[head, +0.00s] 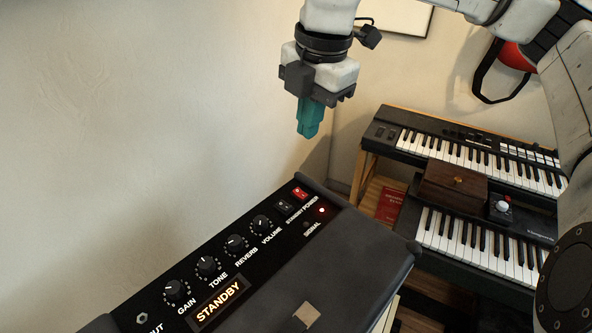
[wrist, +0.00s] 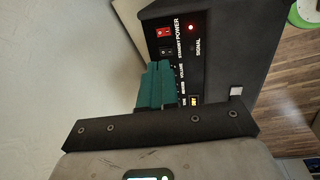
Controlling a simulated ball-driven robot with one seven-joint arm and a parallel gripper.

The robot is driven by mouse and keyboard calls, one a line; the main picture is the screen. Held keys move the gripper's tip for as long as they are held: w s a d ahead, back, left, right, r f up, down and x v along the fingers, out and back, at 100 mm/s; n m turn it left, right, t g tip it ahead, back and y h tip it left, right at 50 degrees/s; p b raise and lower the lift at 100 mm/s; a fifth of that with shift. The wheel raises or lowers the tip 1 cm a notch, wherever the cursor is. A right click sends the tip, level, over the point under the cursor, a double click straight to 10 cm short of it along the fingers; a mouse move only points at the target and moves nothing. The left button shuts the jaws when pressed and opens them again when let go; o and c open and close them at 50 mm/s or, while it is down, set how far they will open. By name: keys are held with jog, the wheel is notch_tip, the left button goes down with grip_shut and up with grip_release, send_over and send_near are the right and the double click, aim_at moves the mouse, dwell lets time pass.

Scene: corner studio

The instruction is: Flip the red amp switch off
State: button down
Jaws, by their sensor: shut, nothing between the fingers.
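The black amp (head: 350,265) fills the lower middle of the head view. Its red power switch (head: 299,193) sits at the far right end of the control panel, beside a small black standby switch (head: 285,205). A red lamp (head: 322,210) under the word POWER is lit, and a small display (head: 218,300) reads STANDBY. My gripper (head: 308,132) has teal fingers pressed together, pointing down above and beyond the switch, apart from it. In the wrist view the red switch (wrist: 163,32) shows beyond the teal fingertips (wrist: 155,68), which cover part of the panel.
Several knobs (head: 207,266) run along the panel left of the switches. Two keyboards (head: 470,150) stand on a wooden stand at the right, with a brown box (head: 453,188) and a red book (head: 389,205). The wall (head: 150,120) stands close behind the amp.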

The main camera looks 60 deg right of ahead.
aim_at(297, 191)
jog(key=f+p, duration=0.1)
jog(key=f, duration=0.3)
jog(key=w+f+p, duration=0.1)
jog(key=f, duration=0.4)
jog(key=w+f+p, duration=0.1)
jog(key=f, duration=0.4)
jog(key=shift+d, duration=0.15)
